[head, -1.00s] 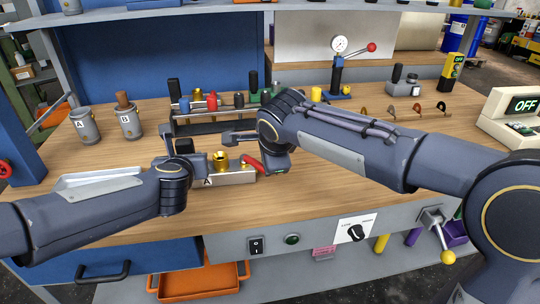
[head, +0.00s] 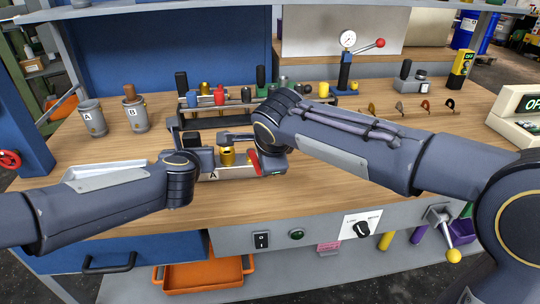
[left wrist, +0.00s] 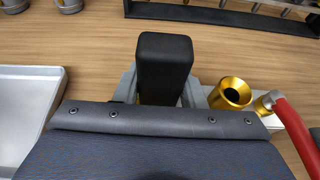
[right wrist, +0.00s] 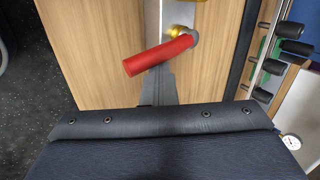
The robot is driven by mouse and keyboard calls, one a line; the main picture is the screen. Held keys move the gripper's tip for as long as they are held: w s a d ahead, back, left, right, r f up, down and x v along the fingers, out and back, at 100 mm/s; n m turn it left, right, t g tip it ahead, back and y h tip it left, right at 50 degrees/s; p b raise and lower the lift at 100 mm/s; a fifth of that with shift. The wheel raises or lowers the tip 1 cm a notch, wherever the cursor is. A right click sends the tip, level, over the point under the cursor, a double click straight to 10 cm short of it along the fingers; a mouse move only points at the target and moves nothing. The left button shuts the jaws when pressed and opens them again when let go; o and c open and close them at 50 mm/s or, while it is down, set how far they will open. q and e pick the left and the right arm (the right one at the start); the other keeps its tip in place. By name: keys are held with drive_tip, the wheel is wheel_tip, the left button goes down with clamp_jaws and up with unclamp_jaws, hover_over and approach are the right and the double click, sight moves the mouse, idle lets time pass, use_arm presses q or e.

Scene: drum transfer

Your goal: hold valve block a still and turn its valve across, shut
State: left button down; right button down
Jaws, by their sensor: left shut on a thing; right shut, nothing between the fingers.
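Valve block A (head: 235,173) is a light grey block on the bench, marked A. It has a black upright grip (left wrist: 165,62), a brass cup-shaped port (left wrist: 230,94) and a red lever (right wrist: 160,56). My left gripper (left wrist: 162,88) is shut on the black grip, one finger on each side. The lever slants away from the brass pivot, toward the bench front and right in the left wrist view. My right gripper (right wrist: 160,88) is shut and empty. Its fingers pass beneath the lever in the right wrist view; whether they touch it I cannot tell.
A rack (head: 220,103) with several coloured pieces stands behind the block. A metal tray (left wrist: 28,105) lies left of it. Two canisters, A (head: 93,118) and B (head: 135,113), stand farther left. A gauge with a red-knobbed lever (head: 346,62) is at the back. Bench in front is clear.

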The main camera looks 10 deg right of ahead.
use_arm(q)
drive_tip(key=shift+f, duration=0.1)
use_arm(e)
drive_tip(key=shift+s+a, duration=0.1)
drive_tip(key=shift+a, duration=0.45)
drive_tip(key=shift+d, duration=1.05)
wheel_tip(320, 180, up, 8)
idle(0.7)
